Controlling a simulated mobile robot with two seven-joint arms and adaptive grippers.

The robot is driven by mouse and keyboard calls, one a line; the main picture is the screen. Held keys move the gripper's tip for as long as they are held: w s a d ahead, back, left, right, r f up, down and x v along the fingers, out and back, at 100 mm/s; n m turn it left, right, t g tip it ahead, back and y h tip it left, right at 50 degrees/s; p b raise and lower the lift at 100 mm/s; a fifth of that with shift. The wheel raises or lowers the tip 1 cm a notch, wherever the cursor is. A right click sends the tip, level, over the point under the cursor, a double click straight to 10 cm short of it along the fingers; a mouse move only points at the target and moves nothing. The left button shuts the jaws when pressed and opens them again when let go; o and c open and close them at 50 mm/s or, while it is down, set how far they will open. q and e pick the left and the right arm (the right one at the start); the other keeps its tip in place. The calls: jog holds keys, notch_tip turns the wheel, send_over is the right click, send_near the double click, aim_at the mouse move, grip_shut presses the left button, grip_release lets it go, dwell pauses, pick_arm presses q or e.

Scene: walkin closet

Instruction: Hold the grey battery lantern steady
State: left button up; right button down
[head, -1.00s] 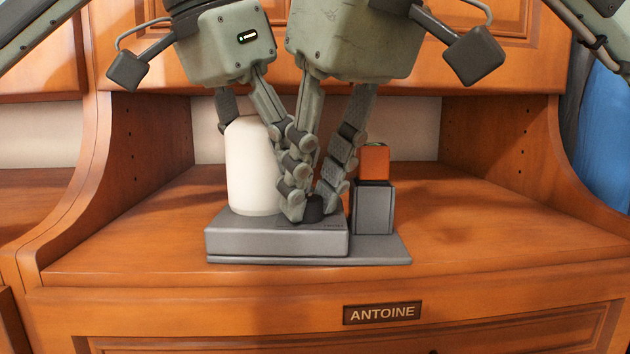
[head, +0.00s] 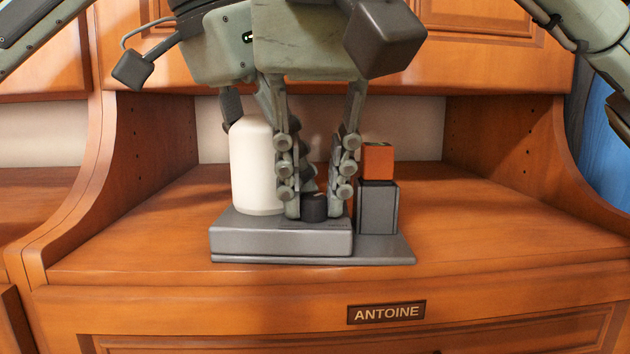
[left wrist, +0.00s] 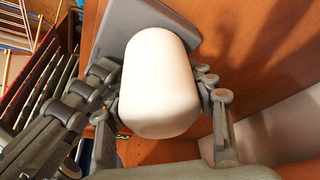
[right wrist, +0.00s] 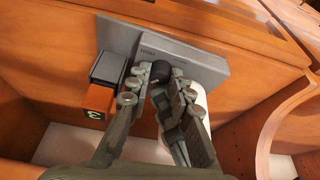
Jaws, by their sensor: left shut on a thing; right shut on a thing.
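The grey battery lantern has a low grey base (head: 280,241) and an upright white cylinder (head: 256,170) with a rounded top. A dark round knob (head: 314,207) stands on the base, right of the cylinder. My right gripper (head: 314,190) points down with its fingers on both sides of the knob, shut on it; the right wrist view shows the knob (right wrist: 161,69) between the fingertips. My left gripper (left wrist: 158,78) is shut on the white cylinder, with a finger on each side. In the head view its fingers are partly hidden behind the cylinder and the right gripper.
An orange block (head: 377,161) with a dark top sits in a grey holder (head: 377,208) on the plate's right end. The lantern stands on a wooden shelf (head: 490,225) with side panels and a back wall. A nameplate reading "ANTOINE" (head: 386,312) is on the front below.

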dwell(0.3)
jog(key=c, duration=1.3)
grip_release()
jog(key=shift+c, duration=0.2)
jog(key=shift+r, duration=0.1)
jog(key=v, duration=1.2)
